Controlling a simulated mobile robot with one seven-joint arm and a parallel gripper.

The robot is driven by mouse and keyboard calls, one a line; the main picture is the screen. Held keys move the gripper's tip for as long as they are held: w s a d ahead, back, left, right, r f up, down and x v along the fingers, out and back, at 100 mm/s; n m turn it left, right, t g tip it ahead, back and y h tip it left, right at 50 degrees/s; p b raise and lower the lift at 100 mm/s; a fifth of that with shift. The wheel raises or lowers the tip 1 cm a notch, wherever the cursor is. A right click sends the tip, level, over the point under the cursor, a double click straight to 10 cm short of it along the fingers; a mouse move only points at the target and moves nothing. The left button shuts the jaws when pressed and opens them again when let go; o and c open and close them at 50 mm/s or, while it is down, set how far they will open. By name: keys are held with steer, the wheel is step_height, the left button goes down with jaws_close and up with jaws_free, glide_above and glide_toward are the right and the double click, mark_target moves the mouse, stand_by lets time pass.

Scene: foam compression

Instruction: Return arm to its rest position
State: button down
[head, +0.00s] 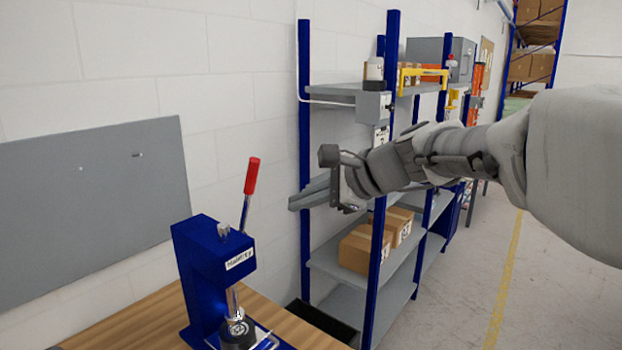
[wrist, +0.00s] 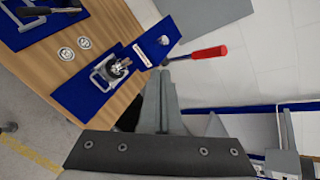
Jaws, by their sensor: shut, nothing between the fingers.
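My gripper (head: 310,194) is raised in the air in the head view, to the right of the blue press, with its fingers pointing left. My arm reaches in from the right edge of that view. The fingers lie together with nothing between them; they also show in the wrist view (wrist: 166,80). The blue press (head: 205,270) with a red-tipped lever (head: 252,176) stands on the wooden table (head: 130,325). The gripper is apart from the press and the table.
A blue-post shelf rack (head: 304,150) stands behind my gripper, with cardboard boxes (head: 360,252) on a lower shelf. A grey panel (head: 90,210) is on the left wall. In the wrist view two round discs (wrist: 67,53) lie on the table. Open floor (head: 545,300) is at the right.

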steer(key=s+d+f+n+h, duration=0.4)
steer(key=s+d+f+n, duration=0.3)
steer(key=s, duration=0.5)
steer(key=s+d+f+n+g+h+b, duration=0.1)
steer(key=s+d+f+n+h, duration=0.4)
steer(key=s, duration=0.7)
steer(key=d+f+n, duration=0.2)
steer(key=d+n, duration=0.1)
steer(key=shift+d+h, duration=0.3)
steer(key=shift+d, duration=0.1)
